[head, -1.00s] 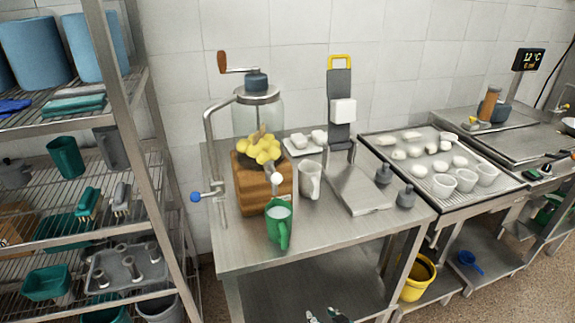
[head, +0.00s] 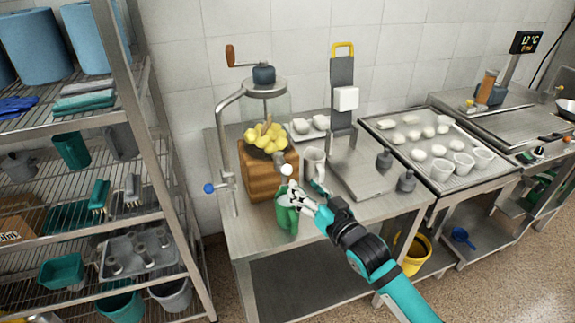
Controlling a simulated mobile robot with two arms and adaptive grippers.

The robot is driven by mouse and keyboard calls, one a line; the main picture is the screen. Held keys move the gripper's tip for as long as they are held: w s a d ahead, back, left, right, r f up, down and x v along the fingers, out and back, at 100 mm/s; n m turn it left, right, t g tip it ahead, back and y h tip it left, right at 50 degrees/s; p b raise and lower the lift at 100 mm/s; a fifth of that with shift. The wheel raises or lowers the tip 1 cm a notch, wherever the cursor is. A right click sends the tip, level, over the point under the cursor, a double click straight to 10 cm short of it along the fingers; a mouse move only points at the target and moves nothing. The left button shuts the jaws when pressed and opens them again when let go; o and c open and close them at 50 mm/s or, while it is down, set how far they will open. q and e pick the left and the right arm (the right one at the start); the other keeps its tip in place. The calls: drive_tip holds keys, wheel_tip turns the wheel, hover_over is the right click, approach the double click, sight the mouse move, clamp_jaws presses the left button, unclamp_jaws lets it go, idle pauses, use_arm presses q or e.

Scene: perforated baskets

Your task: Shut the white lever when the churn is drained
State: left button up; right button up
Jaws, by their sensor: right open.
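The churn is a glass jar (head: 252,108) with a crank, on a wooden block (head: 258,176). Yellow lumps (head: 264,137) sit at its bottom; I make out no liquid around them. The lever's white knob (head: 287,169) shows at the front of the churn, by a small grey tap (head: 280,157). A green jug (head: 286,216) stands below it on the table, its mouth mostly hidden by my gripper. My right gripper (head: 293,194) is open, just below the white knob and over the jug. I cannot tell whether it touches either. My left gripper is not in view.
A white pitcher (head: 314,164) stands close behind my gripper. A tray (head: 388,151) of white pieces and cups lies beyond. A shelf rack stands at left.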

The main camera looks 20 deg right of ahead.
sight(290, 173)
drive_tip(key=p+x, duration=0.1)
drive_tip(key=x, duration=0.8)
drive_tip(key=shift+w+p, duration=0.1)
drive_tip(key=shift+p, duration=0.25)
clamp_jaws()
